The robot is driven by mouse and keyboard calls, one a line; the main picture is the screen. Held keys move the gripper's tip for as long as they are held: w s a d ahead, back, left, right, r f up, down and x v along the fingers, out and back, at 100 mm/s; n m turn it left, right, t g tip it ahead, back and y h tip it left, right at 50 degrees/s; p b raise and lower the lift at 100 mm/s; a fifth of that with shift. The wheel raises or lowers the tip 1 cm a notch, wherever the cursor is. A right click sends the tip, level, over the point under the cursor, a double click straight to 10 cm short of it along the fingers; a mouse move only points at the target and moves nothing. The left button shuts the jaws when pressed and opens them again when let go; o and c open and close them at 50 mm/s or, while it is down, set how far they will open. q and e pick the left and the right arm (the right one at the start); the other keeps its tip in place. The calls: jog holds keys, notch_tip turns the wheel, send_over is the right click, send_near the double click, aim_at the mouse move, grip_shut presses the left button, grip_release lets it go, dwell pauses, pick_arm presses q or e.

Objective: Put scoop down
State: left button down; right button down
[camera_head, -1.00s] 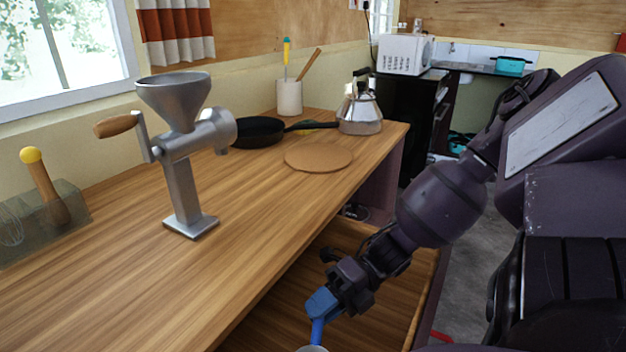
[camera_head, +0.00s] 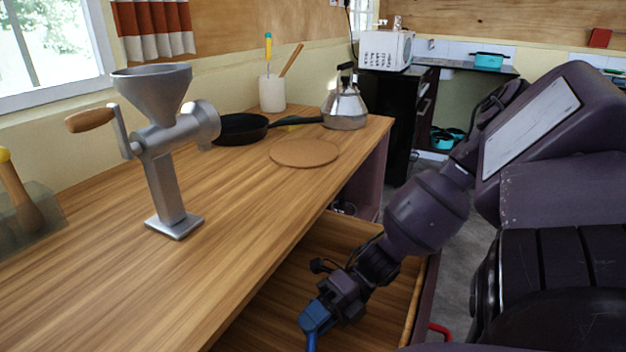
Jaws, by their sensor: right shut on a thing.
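The scoop (camera_head: 312,322) shows as a blue handle at the bottom of the view. Its lower end is cut off by the picture's edge. My right gripper (camera_head: 328,305) is shut on the blue handle. The gripper is in front of the counter's edge, over an open wooden drawer (camera_head: 345,240). I cannot tell whether the scoop touches the drawer. My left gripper is not in view.
A metal grinder (camera_head: 168,150) stands on the wooden counter (camera_head: 240,205). A round cork mat (camera_head: 304,153), a black pan (camera_head: 240,128) and a kettle (camera_head: 345,105) are farther back. The counter between grinder and front edge is clear.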

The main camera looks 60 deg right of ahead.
jog(key=shift+f, duration=0.1)
jog(key=c, duration=1.1)
grip_release()
jog(key=shift+o, duration=0.2)
jog(key=shift+r, duration=0.45)
jog(key=shift+s+d+r+p, duration=0.25)
jog(key=shift+d+r+p, duration=0.45)
jog(key=shift+d, duration=0.25)
jog(key=p+v, duration=0.1)
jog(key=v, duration=0.3)
jog(key=shift+s, duration=0.1)
jog(key=shift+s+d+p, duration=0.2)
jog(key=shift+d+p, duration=0.1)
jog(key=shift+d, duration=0.2)
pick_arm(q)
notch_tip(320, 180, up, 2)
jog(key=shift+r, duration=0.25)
pick_arm(e)
jog(key=shift+s+d, duration=0.1)
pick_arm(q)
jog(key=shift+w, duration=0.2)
